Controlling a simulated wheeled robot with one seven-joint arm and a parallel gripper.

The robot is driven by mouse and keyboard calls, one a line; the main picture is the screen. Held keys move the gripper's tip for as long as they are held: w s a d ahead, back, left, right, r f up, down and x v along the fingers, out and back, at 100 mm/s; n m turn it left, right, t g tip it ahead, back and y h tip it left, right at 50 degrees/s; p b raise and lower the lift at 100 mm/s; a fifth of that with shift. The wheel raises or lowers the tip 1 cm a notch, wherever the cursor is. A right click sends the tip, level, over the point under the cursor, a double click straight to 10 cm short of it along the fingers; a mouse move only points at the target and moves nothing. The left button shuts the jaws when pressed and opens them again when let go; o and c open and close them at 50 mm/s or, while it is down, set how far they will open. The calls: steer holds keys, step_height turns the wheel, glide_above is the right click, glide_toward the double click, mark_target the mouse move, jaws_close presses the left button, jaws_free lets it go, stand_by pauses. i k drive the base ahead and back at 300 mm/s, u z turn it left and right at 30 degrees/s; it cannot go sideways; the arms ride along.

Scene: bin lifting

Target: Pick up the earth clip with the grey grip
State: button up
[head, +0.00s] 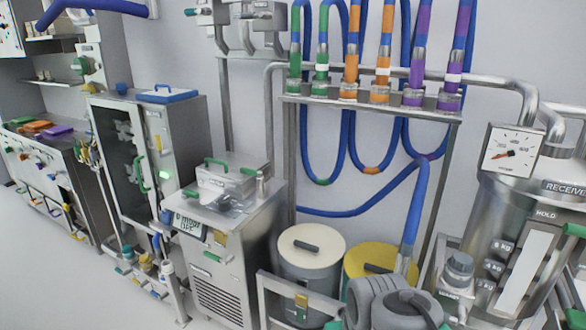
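I cannot make out for certain an earth clip with a grey grip. Small fittings with teal, yellow and pale ends (146,263) sit along a low rail left of centre; the pale one (167,268) is too small to identify. A cluster of thin coloured pieces (90,155) hangs beside the glass-fronted cabinet. A greyish, partly clear item (230,201) lies on the steel cabinet at centre, its shape unclear. My gripper is not visible. Grey rounded parts at the bottom right look like my arm.
Two drums, one with a cream lid (312,243) and one with a yellow lid (375,260), stand under the blue hoses. A steel receiver (500,240) stands at the right. A steel frame (285,300) is at the front. Floor (60,290) at the lower left is clear.

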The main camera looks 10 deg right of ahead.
mark_target(93, 154)
steer(key=z, duration=0.1)
steer(key=k, duration=0.35)
steer(key=u, duration=1.35)
steer(key=i, duration=0.9)
steer(key=u, duration=0.65)
steer(key=i, duration=1.1)
steer(key=z, duration=0.65)
steer(key=i, duration=1.85)
steer(key=u, duration=0.6)
steer(key=i, duration=2.5)
steer(key=z, duration=0.4)
